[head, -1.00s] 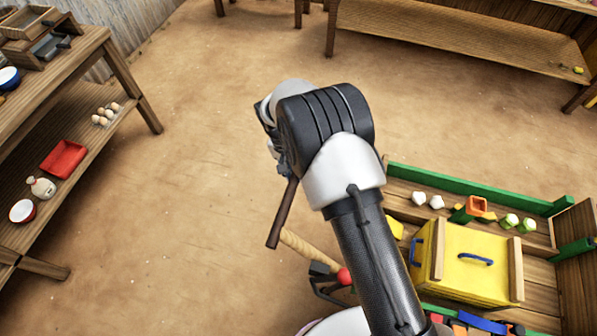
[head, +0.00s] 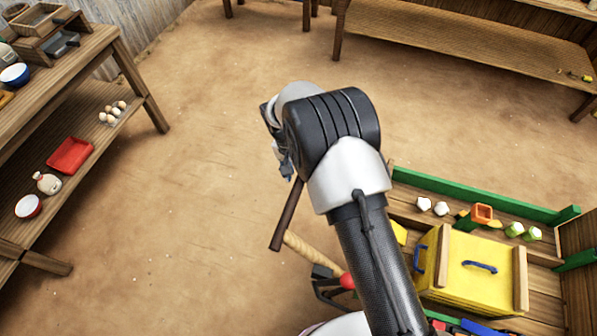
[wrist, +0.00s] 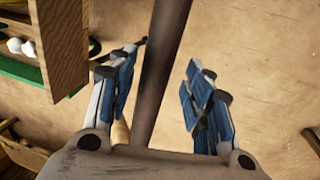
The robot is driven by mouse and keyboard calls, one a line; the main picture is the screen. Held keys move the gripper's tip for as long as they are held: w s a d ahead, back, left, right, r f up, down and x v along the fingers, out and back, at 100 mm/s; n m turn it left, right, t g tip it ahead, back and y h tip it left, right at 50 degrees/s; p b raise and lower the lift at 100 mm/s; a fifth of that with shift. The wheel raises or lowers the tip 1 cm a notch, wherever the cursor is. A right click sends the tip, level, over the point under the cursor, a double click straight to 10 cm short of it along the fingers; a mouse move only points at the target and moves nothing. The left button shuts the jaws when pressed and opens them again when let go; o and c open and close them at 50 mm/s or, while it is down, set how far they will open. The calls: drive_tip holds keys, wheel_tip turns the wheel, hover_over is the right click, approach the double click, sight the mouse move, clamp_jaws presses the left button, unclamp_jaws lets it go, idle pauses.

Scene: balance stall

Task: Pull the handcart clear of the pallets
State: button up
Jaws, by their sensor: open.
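The handcart shows at the lower right of the head view as a wooden bed with green rails (head: 480,192). A tan shaft (head: 302,247) slants from near a red knob up to a dark brown crossbar (head: 287,215), which looks like its handle. My gripper (wrist: 160,60) is open, with the crossbar (wrist: 164,70) running between its blue-padded fingers. I see gaps on both sides of the bar. In the head view, my wrist hides most of the fingers. I cannot make out any pallets for certain.
A yellow box (head: 478,265) and small blocks sit in the cart. A wooden shelf unit (head: 150,105) with a red tray (head: 69,156) and eggs stands at the left. A long bench (head: 440,43) stands at the back. The sandy floor (head: 190,180) between them is clear.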

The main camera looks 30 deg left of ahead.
wheel_tip(320, 180, up, 12)
drive_tip(key=a, duration=0.2)
drive_tip(key=shift+s+a+f, duration=0.15)
drive_tip(key=shift+s+a, duration=0.05)
drive_tip(key=shift+s, duration=0.1)
idle(0.3)
